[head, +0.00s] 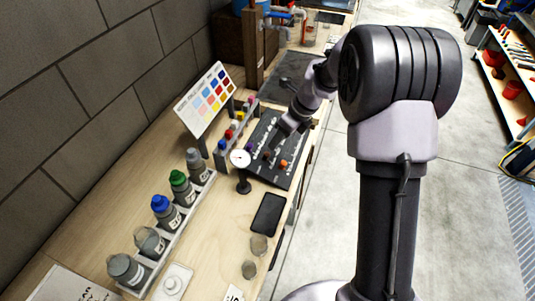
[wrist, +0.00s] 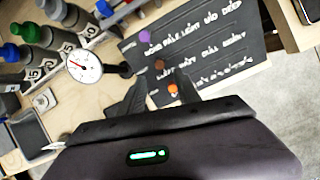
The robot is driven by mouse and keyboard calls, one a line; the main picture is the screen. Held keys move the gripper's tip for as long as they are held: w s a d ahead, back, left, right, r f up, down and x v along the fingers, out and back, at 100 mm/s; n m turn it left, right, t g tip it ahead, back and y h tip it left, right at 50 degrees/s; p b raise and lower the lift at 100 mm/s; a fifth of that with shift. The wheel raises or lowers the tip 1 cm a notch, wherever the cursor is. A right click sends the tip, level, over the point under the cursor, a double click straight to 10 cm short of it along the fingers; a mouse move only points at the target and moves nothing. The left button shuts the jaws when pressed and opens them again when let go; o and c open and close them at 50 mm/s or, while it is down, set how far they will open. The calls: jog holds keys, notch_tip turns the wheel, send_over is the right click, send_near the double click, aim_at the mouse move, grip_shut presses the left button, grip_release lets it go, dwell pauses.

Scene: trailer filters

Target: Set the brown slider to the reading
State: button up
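The dark slider board (wrist: 215,50) lies on the bench with white lettering along its rows. The brown slider (wrist: 159,64) is the middle knob, between the purple slider (wrist: 145,34) and the orange slider (wrist: 173,89). All three knobs sit near the left ends of their rows in the wrist view. My gripper (wrist: 160,82) is open, its two dark fingers apart on either side of the brown and orange knobs. I cannot tell its height above them. In the head view my gripper (head: 275,143) is over the board (head: 292,178). A round white dial (wrist: 85,66) stands beside the board; its reading is too small to tell.
A rack of bottles with blue, green and grey caps (head: 178,185) stands left of the dial. A black tray (head: 268,214) lies in front. The bench edge is close on the right.

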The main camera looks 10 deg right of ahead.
aim_at(267, 154)
jog(key=b+x, duration=0.2)
jog(key=x, duration=0.7)
jog(key=shift+b, duration=0.4)
grip_shut()
dwell(0.6)
